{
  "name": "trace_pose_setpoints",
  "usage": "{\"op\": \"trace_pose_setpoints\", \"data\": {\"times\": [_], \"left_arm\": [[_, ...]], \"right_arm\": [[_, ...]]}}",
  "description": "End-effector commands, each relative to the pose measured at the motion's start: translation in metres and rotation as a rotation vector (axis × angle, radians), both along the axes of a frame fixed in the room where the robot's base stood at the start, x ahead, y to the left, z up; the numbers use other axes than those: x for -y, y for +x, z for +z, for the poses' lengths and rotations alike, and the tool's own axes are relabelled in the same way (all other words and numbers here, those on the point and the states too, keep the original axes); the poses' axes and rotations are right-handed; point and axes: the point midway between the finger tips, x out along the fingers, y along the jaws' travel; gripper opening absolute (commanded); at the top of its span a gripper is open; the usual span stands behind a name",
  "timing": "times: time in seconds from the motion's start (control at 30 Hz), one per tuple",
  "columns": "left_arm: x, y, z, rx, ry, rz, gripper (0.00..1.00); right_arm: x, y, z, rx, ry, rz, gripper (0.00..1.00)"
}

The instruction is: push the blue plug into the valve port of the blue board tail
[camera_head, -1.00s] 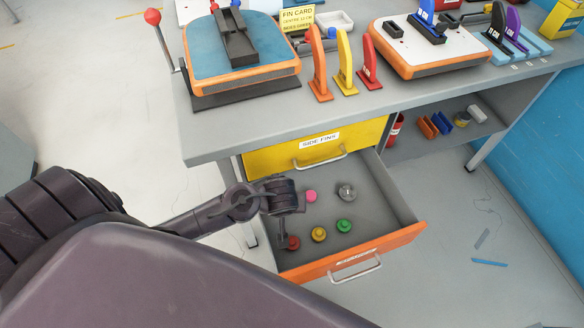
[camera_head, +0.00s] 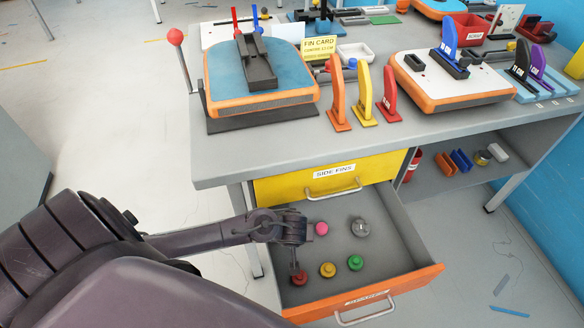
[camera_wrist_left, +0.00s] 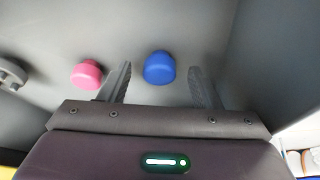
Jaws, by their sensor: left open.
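The blue plug (camera_wrist_left: 160,67) shows in the left wrist view, on the drawer floor between the two spread fingers of my left gripper (camera_wrist_left: 163,80). There is a gap on each side of the plug, and the gripper is open. In the head view my left gripper (camera_head: 294,262) reaches down into the open drawer, and the blue plug is hidden behind it. The blue board tail (camera_head: 225,68), with an orange edge, stands on the bench at the left with a dark block on top. I cannot make out its valve port. My right gripper is not in view.
The drawer (camera_head: 432,268) also holds a pink plug (camera_head: 321,228), a red plug (camera_head: 299,278), a yellow plug (camera_head: 328,270), a green plug (camera_head: 355,262) and a grey round part (camera_head: 360,228). Upright fins (camera_head: 364,97) and a white board (camera_head: 450,82) stand on the bench.

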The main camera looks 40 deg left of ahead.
Motion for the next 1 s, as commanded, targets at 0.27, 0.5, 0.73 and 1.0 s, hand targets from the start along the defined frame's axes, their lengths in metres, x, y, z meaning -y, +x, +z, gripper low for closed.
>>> {"op": "trace_pose_setpoints", "data": {"times": [0.27, 0.5, 0.73, 1.0], "left_arm": [[0.0, 0.0, 0.0, 0.001, -0.001, 0.0, 0.3], [0.0, 0.0, 0.001, 0.001, -0.001, 0.0, 0.09], [0.001, 0.0, 0.009, 0.002, -0.004, 0.0, 0.09], [0.002, 0.0, 0.062, 0.001, -0.005, 0.001, 0.09]], "right_arm": [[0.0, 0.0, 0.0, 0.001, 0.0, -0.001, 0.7], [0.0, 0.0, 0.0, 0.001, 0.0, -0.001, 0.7], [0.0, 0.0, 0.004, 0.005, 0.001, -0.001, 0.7], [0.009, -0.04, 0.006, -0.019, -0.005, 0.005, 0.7]]}}
